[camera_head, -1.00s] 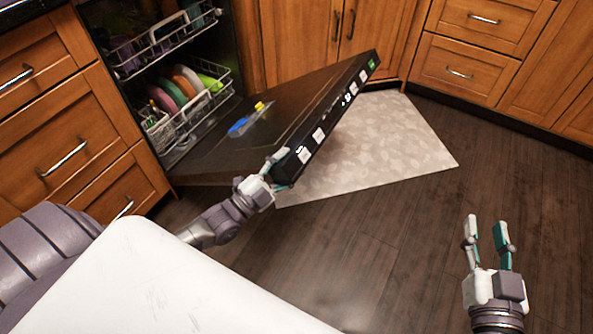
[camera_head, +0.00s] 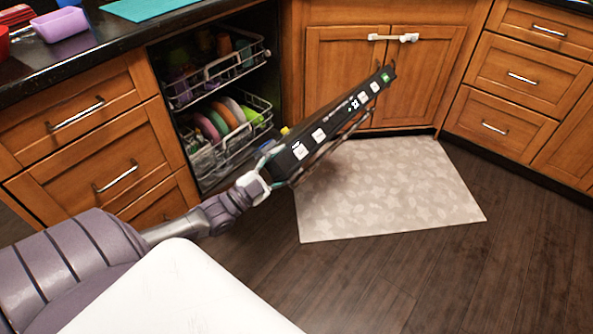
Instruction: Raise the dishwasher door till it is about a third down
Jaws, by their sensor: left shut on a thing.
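The dishwasher door (camera_head: 335,122) is partly raised and tilted, its black edge with the control buttons facing me. Its inner face is mostly hidden behind that edge. My left gripper (camera_head: 275,167) is shut on the near left corner of the door's top edge. The dishwasher (camera_head: 218,100) stands open behind the door, with an upper rack (camera_head: 222,75) and a lower rack (camera_head: 232,130) holding coloured plates. My right gripper is out of view.
A counter (camera_head: 100,50) with a lilac container (camera_head: 60,24) runs above the wooden drawers at left. Cabinet doors with a white lock (camera_head: 393,38) stand behind the door. A pale mat (camera_head: 385,190) lies on the clear floor.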

